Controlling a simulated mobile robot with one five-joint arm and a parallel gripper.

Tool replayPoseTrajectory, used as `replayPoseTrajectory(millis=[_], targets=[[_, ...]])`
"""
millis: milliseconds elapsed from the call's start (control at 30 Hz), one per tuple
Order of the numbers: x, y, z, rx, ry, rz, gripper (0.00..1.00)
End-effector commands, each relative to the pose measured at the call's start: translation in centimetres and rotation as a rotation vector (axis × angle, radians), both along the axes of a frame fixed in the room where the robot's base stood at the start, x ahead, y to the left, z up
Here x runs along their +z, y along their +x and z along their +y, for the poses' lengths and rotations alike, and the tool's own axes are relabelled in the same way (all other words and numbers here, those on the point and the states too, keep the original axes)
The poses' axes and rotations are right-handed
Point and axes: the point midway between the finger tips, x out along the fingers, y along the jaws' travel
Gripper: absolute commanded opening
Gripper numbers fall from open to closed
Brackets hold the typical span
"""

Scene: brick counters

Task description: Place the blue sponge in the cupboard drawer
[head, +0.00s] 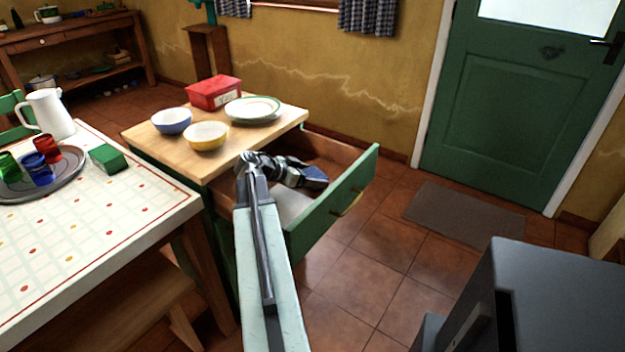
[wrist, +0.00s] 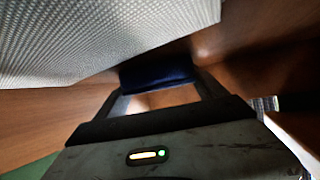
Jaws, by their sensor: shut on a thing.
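The cupboard drawer (head: 335,205) is pulled open from the green cupboard with the wooden top (head: 165,145). My arm reaches over the drawer, and my gripper (head: 316,180) is inside or just above its opening. In the wrist view my gripper (wrist: 160,92) is shut on the blue sponge (wrist: 157,73), which sits between the fingertips. The sponge is dark and partly shaded there. In the head view it is mostly hidden by my gripper. I cannot tell whether the sponge touches the drawer floor.
A pale woven surface (wrist: 100,35) lies close to my gripper in the wrist view. On the cupboard top stand a blue bowl (head: 171,121), a yellow bowl (head: 206,136), plates (head: 252,109) and a red box (head: 214,92). A laid table (head: 90,230) is at the left.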

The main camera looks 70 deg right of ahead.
Motion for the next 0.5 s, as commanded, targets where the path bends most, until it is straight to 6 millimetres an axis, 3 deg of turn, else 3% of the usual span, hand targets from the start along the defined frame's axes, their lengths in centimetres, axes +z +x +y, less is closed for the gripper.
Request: replayPoseTrajectory(millis=[167, 200, 267, 500], targets=[[-0.31, 0.03, 0.02, 0.0, 0.0, 0.0, 0.43], [-0.33, 0.04, 0.01, 0.001, 0.0, 0.0, 0.84], [-0.2, 0.04, 0.02, 0.001, 0.0, 0.0, 1.0], [-0.04, 0.07, 0.03, 0.001, 0.0, 0.0, 1.0]])
